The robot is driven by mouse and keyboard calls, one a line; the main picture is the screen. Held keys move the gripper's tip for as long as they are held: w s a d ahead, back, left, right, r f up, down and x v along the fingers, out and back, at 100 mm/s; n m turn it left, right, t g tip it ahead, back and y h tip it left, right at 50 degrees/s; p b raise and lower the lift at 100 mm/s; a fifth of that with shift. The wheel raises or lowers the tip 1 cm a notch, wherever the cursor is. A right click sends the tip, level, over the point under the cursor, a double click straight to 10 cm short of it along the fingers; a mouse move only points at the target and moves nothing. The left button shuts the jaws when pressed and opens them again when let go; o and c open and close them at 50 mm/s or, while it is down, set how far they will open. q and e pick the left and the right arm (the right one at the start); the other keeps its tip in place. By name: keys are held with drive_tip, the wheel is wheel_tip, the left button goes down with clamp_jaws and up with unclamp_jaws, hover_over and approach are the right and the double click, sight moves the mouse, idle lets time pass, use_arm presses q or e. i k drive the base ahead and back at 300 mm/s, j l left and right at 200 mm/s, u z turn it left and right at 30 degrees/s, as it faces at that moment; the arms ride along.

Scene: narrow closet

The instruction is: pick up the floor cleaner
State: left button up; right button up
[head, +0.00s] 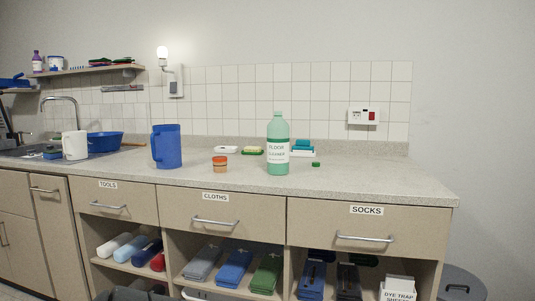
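The floor cleaner (278,170) is a green bottle with a white label reading "FLOOR CLEANER". It stands upright on the speckled countertop (370,181), right of the middle in the head view. A small dark green piece (316,164), which looks like a cap, lies on the counter just to its right. Neither of my grippers can be made out in the head view, and nothing touches the bottle.
The counter in front of the bottle is clear. Drawers and open shelves lie below.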

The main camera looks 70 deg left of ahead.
sight(279, 129)
drive_tip(key=i+u, duration=0.1)
drive_tip(key=u, duration=1.7)
